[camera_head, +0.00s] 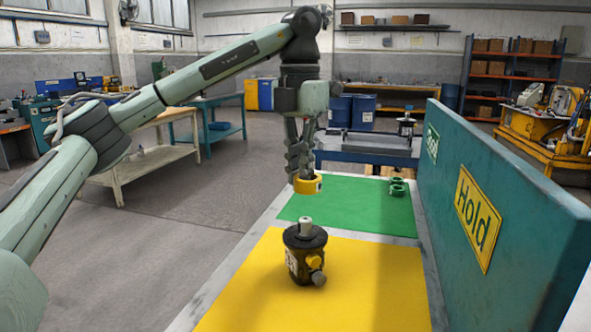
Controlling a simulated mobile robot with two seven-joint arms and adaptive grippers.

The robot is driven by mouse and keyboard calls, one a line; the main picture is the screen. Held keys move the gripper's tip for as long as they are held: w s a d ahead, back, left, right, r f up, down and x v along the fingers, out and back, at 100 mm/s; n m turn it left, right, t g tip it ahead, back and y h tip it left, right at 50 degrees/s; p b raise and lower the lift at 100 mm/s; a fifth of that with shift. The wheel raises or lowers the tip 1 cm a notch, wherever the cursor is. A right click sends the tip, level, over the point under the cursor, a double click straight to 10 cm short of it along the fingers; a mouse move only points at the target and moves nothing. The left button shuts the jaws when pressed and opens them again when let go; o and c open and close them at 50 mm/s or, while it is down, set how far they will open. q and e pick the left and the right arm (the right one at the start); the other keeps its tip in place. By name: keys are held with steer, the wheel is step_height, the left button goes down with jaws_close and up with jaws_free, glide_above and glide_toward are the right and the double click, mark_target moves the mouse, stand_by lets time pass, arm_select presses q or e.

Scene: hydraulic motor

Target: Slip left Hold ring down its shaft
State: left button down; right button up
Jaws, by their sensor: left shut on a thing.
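My left gripper (303,172) points down from the upper middle of the head view. It is shut on a yellow ring (307,184), held in the air. The black hydraulic motor (304,254) stands upright on the yellow mat (375,290), with a pale shaft (306,227) pointing up. The ring appears above and a little behind the shaft, apart from it. Green rings (397,188) lie on the green mat (345,205). The right gripper does not show.
A teal panel (520,190) with a yellow Hold sign (477,220) walls the table's right side. A second motor-like object (406,126) stands farther back. The yellow mat around the near motor is clear.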

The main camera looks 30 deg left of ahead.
arm_select(q)
steer(key=shift+s+a, duration=0.1)
steer(key=shift+f, duration=2.5)
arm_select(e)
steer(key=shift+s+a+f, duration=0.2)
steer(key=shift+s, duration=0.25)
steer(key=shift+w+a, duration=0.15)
arm_select(q)
steer(key=shift+f, duration=0.1)
